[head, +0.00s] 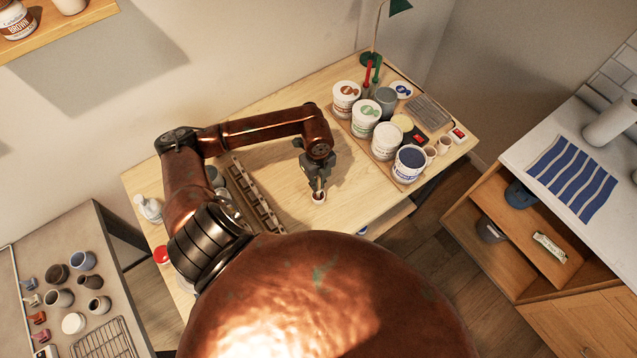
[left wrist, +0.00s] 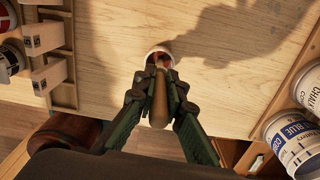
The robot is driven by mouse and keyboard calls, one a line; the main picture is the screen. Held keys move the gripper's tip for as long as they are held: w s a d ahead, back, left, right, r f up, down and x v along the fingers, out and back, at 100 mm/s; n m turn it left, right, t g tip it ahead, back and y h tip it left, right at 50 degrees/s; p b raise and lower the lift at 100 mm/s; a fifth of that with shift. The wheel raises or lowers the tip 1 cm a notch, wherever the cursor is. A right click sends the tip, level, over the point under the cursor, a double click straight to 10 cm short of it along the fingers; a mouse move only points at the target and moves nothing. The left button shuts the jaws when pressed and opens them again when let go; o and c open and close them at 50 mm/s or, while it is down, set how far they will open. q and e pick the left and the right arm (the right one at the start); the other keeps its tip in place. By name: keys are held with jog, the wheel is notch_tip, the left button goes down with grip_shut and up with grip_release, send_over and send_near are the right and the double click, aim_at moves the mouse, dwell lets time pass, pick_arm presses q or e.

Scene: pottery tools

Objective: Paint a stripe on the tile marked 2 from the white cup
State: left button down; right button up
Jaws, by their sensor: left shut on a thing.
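My left gripper (head: 319,184) points down over the table and is shut on a brush (left wrist: 159,105) with a wooden handle. In the left wrist view the gripper (left wrist: 159,88) holds the brush with its far end at a small white cup (left wrist: 153,52). The cup also shows in the head view (head: 319,198), directly below the fingers. The brush end appears to be inside the cup, whose inside looks reddish; the bristles are hidden. My right gripper is not in view.
A notched wooden rack (head: 258,200) stands left of the cup. Several labelled tubs, including a blue-labelled one (head: 410,165), stand on a board at the right. Red and green tools (head: 372,72) stand behind them. Bare table (head: 360,190) lies between cup and tubs.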

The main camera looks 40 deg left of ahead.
pick_arm(q)
jog(key=shift+r+p, duration=1.8)
jog(key=shift+r, duration=1)
